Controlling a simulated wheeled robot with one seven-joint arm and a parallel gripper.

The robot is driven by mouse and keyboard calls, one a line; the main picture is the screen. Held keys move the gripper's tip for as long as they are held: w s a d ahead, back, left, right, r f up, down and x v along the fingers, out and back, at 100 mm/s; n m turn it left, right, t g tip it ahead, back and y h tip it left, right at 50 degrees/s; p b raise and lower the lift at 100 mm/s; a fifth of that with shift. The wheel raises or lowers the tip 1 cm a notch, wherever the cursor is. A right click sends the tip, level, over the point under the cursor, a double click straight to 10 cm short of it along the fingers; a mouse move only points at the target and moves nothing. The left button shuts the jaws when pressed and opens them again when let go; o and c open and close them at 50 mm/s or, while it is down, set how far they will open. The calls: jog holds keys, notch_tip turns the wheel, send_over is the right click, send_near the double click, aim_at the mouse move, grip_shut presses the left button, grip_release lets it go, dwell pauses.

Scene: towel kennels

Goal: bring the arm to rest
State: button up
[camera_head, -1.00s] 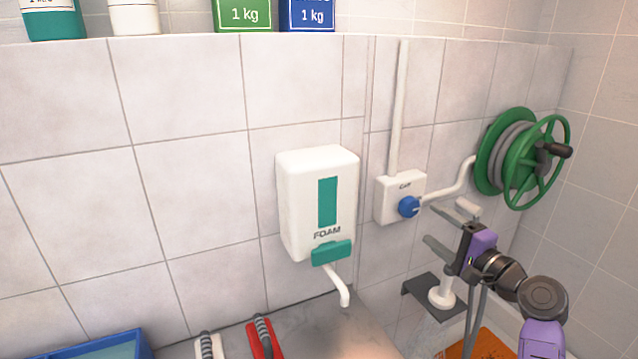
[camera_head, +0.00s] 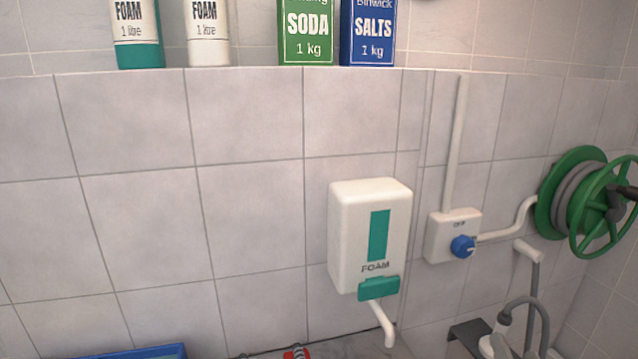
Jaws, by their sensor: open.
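My gripper and arm are not in view. A white foam dispenser (camera_head: 350,235) with a green push bar (camera_head: 378,289) and a white spout (camera_head: 382,325) hangs on the tiled wall. Right of it is a white switch box (camera_head: 440,236) with a blue knob (camera_head: 462,246), joined to a white pipe. A green hose reel (camera_head: 556,215) is on the wall at the right edge. Below it, a grey hose (camera_head: 538,312) and a white spray head (camera_head: 500,338) stand by a dark bracket (camera_head: 464,338), partly cut off by the frame.
A ledge along the top holds a green-based foam bottle (camera_head: 138,50), a white foam bottle (camera_head: 208,35), a green soda box (camera_head: 306,30) and a blue salts box (camera_head: 368,32). A blue tray rim (camera_head: 140,354) and a red-handled tool (camera_head: 297,353) show at the bottom. The left wall is bare.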

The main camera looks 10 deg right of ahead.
jog(key=s+a+f+n+g+y, duration=0.1)
jog(key=s+a+f+n+y, duration=0.1)
jog(key=s+a, duration=0.5)
jog(key=s+a+f+n+g+y+b, duration=0.1)
jog(key=s+a+f+n+y, duration=0.1)
jog(key=s+a+n, duration=0.3)
jog(key=s+a+f+n+y, duration=0.3)
jog(key=s+a, duration=0.8)
jog(key=s, duration=0.5)
jog(key=shift+s+n+g, duration=0.3)
jog(key=shift+g, duration=0.1)
